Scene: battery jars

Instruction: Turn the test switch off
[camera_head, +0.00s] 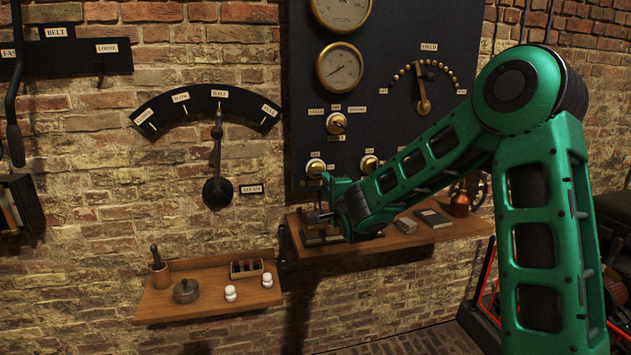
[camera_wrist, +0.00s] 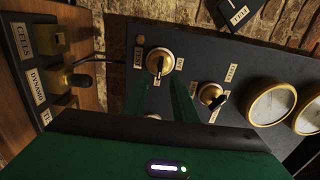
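A third switch (camera_head: 369,163) is to the right. My gripper (camera_wrist: 163,86) is open, its two green fingers apart and pointing at the lower left switch. Contact is not clear. In the head view my gripper (camera_head: 325,183) is just below that switch.
Gauges (camera_head: 340,66) and a field dial (camera_head: 423,90) are higher on the panel. A cells/dynamo switch (camera_wrist: 75,80) stands close by. A lower left shelf (camera_head: 205,305) holds small items.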

